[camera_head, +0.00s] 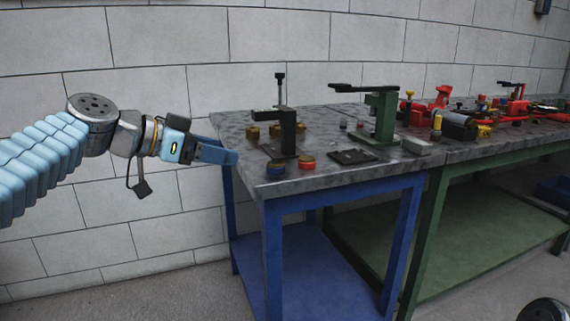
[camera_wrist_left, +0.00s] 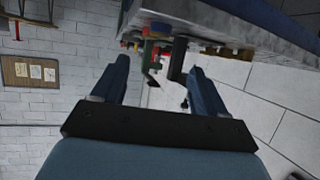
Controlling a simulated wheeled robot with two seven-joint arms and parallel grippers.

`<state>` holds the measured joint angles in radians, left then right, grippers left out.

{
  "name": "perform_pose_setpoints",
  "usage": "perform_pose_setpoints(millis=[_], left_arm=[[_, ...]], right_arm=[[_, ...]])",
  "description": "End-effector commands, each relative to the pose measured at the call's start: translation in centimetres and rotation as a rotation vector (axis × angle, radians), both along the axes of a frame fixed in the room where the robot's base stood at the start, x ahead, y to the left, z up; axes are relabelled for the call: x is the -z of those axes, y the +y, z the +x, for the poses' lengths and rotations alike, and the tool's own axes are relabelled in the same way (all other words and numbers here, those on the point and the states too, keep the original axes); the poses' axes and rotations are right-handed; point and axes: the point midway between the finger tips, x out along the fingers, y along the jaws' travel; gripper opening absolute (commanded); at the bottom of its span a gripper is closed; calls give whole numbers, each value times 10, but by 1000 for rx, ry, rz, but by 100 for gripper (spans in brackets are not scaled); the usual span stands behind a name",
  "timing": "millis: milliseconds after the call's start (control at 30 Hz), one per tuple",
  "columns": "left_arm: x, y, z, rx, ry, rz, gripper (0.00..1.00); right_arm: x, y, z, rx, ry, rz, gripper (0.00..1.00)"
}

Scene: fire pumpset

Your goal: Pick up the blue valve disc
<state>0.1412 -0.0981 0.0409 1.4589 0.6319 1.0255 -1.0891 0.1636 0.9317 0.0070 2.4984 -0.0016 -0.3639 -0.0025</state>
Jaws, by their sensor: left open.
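My left gripper (camera_head: 228,156) reaches in from the left and is at the left end of the table, near its front left corner. Its fingers are apart and empty in the left wrist view (camera_wrist_left: 159,68). A small round piece (camera_head: 276,168) with a dark, bluish top sits at the table's front edge, to the right of the fingers and apart from them; it looks like the blue valve disc. A red-topped disc (camera_head: 307,162) sits just right of it. My right gripper is not in view.
A grey tabletop (camera_head: 350,183) on blue legs holds a black press (camera_head: 288,132), several brass pieces (camera_head: 303,128), a dark plate (camera_head: 353,157) and a green press (camera_head: 381,115). A second table with red machinery (camera_head: 441,97) adjoins right. A brick wall stands behind.

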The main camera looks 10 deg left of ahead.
Motion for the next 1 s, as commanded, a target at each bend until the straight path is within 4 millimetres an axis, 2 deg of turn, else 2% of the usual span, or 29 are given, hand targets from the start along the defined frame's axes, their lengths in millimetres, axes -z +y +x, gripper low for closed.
perform_pose_setpoints(millis=[300, 567, 800, 1000], left_arm=[[20, -38, 41, 9, -5, 1, 73], [31, -53, 59, 6, -4, 2, 73], [46, -75, 86, 7, -3, 1, 73], [51, -81, 93, 4, -5, 2, 73]], right_arm=[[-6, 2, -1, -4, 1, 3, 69], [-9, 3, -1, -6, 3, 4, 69], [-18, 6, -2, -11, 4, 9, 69], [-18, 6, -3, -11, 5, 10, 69]])
